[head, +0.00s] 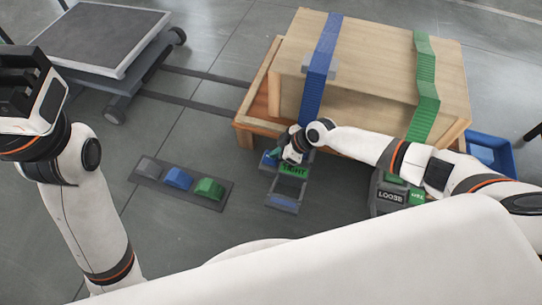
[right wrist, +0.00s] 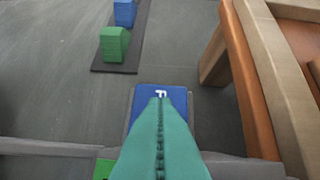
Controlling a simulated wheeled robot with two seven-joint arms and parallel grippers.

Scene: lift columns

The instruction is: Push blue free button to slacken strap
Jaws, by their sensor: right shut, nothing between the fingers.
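The blue free button (right wrist: 174,93) shows in the right wrist view with part of a white letter F; my fingers hide the rest. In the head view its blue edge (head: 265,162) shows at the left of a grey control unit (head: 283,201) with a green TIGHT sign (head: 293,170). My right gripper (head: 276,153) is shut and empty, its teal fingertips (right wrist: 161,101) over the button; I cannot tell whether they touch it. The blue strap (head: 322,52) runs over the wooden crate (head: 380,65). My left gripper (head: 22,85) is raised at the far left, away from the unit.
A second unit with a LOOSE sign (head: 390,196) stands below the green strap (head: 426,75). A dark strip (head: 140,181) with grey, blue and green blocks lies on the floor at left. A wheeled cart (head: 100,40) stands top left, a blue bin (head: 492,150) at right.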

